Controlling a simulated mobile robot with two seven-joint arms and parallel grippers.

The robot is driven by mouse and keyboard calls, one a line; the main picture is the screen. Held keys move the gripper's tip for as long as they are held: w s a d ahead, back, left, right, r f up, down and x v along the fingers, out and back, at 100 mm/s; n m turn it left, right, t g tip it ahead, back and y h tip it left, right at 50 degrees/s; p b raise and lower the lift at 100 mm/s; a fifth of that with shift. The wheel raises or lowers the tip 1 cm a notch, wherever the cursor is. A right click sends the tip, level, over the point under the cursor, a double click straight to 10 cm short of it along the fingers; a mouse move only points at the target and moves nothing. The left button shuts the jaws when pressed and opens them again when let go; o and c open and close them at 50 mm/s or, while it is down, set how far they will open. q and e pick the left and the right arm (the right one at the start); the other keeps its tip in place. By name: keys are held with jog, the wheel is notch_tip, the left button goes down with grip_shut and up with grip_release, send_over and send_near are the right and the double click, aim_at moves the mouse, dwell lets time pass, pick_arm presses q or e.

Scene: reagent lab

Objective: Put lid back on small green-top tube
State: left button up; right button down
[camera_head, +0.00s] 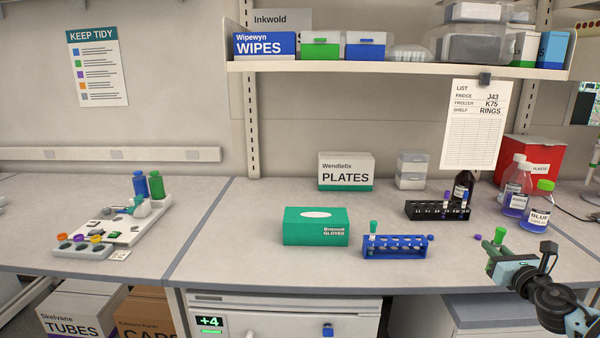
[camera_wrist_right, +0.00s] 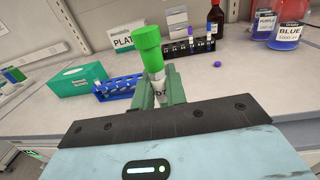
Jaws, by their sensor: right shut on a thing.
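My right gripper (camera_head: 497,246) is at the right side of the bench, near its front edge. It is shut on a small green-top tube (camera_head: 499,236), held roughly upright above the bench. In the right wrist view the tube (camera_wrist_right: 158,88) has a pale label and stands between the green fingers (camera_wrist_right: 158,92). A green lid (camera_wrist_right: 147,37) is at its top, with a brighter green band just below. Whether the lid is fully seated cannot be told. My left gripper is not in view.
A blue rack (camera_head: 395,252) with a teal-capped tube (camera_head: 373,227) stands left of the gripper. Behind are a black rack (camera_head: 425,213) and reagent bottles (camera_head: 540,207). A small purple cap (camera_head: 478,237) lies close by. A green glove box (camera_head: 315,233) is farther left.

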jog(key=s+a+f+n+y, duration=0.1)
jog(key=s+a+f, duration=0.2)
jog(key=a, duration=0.4)
jog(key=s+a+f+n+y, duration=0.1)
jog(key=s+a+f+y, duration=0.15)
jog(key=a, duration=0.45)
jog(key=s+a+f+n, duration=0.15)
jog(key=a+f, duration=0.25)
jog(key=a, duration=0.4)
jog(key=s+a+r+m+h, duration=0.1)
jog(key=s+a, duration=0.3)
jog(key=s, duration=0.4)
jog(key=s+a+r+m+h, duration=0.1)
jog(key=s+a, duration=0.3)
jog(key=s, duration=0.4)
jog(key=shift+s+a+r+m, duration=0.2)
jog(key=shift+a+r+m, duration=0.05)
jog(key=shift+r+m, duration=0.2)
jog(key=shift+a+h, duration=0.1)
jog(key=shift+h, duration=0.15)
jog(key=w+a+n+g+y, duration=0.2)
jog(key=w+a+n+y, duration=0.1)
jog(key=a, duration=0.4)
jog(key=w+a+n+g+y, duration=0.2)
jog(key=a+n+y, duration=0.3)
jog(key=a+y, duration=0.3)
jog(key=shift+w+a+r+y, duration=0.3)
jog(key=shift+w+r, duration=0.15)
jog(key=shift+w, duration=0.05)
